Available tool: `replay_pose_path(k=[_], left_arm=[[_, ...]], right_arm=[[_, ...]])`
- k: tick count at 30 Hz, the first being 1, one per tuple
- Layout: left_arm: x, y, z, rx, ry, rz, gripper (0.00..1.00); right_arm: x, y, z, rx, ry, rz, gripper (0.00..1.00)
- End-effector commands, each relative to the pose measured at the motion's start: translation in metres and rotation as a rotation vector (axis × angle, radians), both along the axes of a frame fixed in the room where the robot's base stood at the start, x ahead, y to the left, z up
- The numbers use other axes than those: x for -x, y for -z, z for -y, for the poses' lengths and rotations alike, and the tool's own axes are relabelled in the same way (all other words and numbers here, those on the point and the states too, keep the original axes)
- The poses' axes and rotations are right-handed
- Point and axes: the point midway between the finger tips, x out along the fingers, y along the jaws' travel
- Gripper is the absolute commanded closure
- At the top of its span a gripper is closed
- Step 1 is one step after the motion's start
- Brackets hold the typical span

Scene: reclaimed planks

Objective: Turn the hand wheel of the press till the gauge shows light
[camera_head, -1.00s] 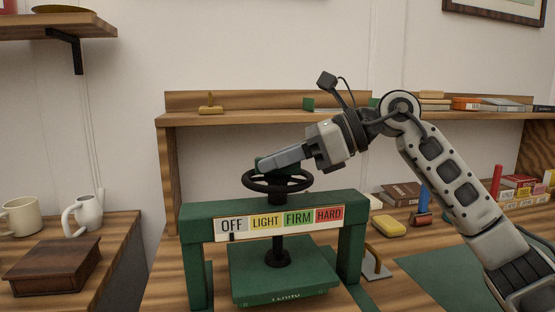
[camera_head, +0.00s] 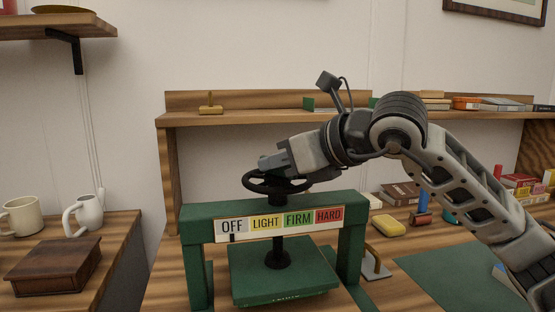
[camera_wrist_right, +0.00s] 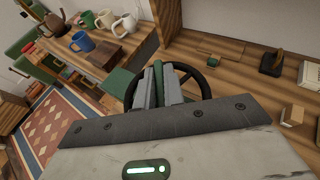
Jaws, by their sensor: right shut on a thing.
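The green press (camera_head: 195,222) stands on the bench with its black hand wheel (camera_head: 258,187) on top. The gauge strip (camera_head: 280,222) reads OFF, LIGHT, FIRM, HARD from left to right. Its small dark pointer (camera_head: 232,238) is below OFF. My right gripper (camera_head: 268,165) is at the wheel's top, shut on the wheel's green grip. In the right wrist view the fingers close around this green grip (camera_wrist_right: 158,76), with the black rim (camera_wrist_right: 210,82) behind. The fingers partly hide the wheel. My left gripper is not in view.
A yellow sponge-like block (camera_head: 388,225) and a blue-handled tool (camera_head: 422,207) lie right of the press. A green mat (camera_head: 440,275) lies at front right. A shelf (camera_head: 240,118) runs behind. A wooden box (camera_head: 52,266) and mugs stand on the left table.

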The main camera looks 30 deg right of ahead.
Motion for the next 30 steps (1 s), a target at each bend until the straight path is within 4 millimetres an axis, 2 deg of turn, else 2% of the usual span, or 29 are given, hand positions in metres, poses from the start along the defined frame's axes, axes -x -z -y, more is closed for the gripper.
replay_pose_path(k=[9, 21, 22, 24, 30], left_arm=[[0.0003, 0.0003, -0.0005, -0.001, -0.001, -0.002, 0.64], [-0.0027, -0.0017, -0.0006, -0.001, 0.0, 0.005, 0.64], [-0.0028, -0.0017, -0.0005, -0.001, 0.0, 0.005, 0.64], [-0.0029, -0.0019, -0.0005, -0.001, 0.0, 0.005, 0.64], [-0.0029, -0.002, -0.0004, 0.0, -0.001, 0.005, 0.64]], right_arm=[[0.0004, 0.0008, -0.0003, 0.001, 0.08, -0.004, 1.0], [0.0004, 0.0014, -0.0002, 0.001, 0.086, -0.006, 1.0], [0.0004, 0.0014, -0.0002, 0.001, 0.086, -0.007, 0.84], [0.0003, 0.0013, -0.0001, 0.001, 0.086, -0.006, 0.68], [0.0002, 0.0009, 0.0, 0.0, 0.086, -0.004, 0.68]])
